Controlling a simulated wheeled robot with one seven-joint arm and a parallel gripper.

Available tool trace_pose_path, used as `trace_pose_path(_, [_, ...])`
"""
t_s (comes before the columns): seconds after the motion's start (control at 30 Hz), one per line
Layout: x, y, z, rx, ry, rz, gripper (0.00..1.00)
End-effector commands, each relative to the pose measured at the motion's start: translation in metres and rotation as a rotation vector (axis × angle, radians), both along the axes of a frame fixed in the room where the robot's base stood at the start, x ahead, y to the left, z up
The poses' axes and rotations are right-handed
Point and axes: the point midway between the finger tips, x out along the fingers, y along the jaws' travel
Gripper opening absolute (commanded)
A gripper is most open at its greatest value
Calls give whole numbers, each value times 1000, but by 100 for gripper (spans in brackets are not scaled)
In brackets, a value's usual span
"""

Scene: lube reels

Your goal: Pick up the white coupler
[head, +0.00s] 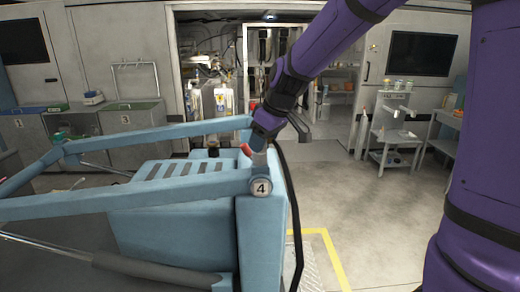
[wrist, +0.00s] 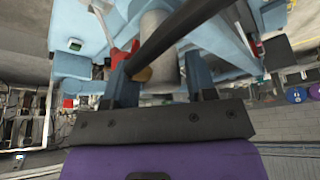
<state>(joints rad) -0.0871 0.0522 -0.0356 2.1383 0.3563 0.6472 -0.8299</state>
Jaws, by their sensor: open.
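My gripper (head: 258,158) is in the head view at the top of a light blue machine, just behind a round marker reading 4. In the wrist view its two blue-grey fingers (wrist: 160,75) stand apart with a gap between them. A pale grey-white cylinder (wrist: 156,35) shows beyond that gap, with a tan rounded piece (wrist: 143,74) near its lower end. I cannot tell whether this cylinder is the white coupler. A dark bar or hose (wrist: 185,32) crosses in front and hides part of it. No white coupler can be made out clearly in the head view.
The blue machine (head: 170,220) and its rails (head: 130,205) fill the left foreground. A red part (wrist: 118,58) is close to the left finger. A black hose (head: 295,215) hangs at the machine's right side. Open floor (head: 375,225) lies to the right, before a small cart (head: 395,135).

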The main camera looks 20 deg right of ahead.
Motion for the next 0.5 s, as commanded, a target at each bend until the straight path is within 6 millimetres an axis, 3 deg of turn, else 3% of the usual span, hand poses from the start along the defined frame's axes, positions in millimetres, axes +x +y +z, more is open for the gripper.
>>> trace_pose_path(0.2, [7,5,-22,0,2,0,51])
trace_pose_path(0.47, [8,6,-24,0,0,0,51])
trace_pose_path(0.5, [8,6,-24,0,0,0,44])
